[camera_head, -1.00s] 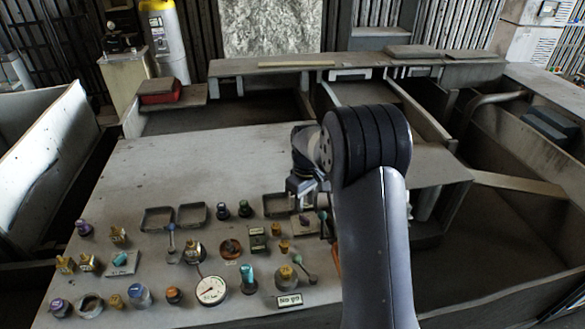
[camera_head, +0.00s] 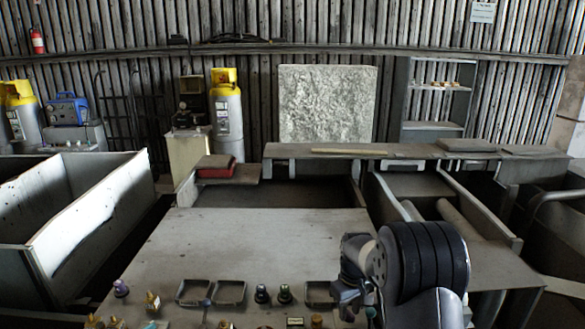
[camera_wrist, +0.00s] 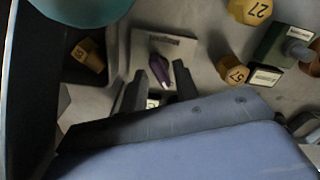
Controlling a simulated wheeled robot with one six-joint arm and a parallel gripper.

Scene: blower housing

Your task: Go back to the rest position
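My gripper (camera_head: 346,294) hangs over the right part of the grey panel (camera_head: 250,245) in the head view, with my dark arm beside it. In the wrist view its two dark fingers (camera_wrist: 157,88) stand apart with a gap between them. A purple handle (camera_wrist: 159,71) on a pale plate (camera_wrist: 180,46) shows beyond the gap. I see nothing held. The head view does not show clearly how far the fingertips are above the panel.
Yellow knobs numbered 27 (camera_wrist: 250,11) and 57 (camera_wrist: 233,70) lie right in the wrist view. Black-capped knobs (camera_head: 284,294) and shallow trays (camera_head: 229,292) are left of my gripper. A red box (camera_head: 215,171) sits behind. The panel's far half is clear.

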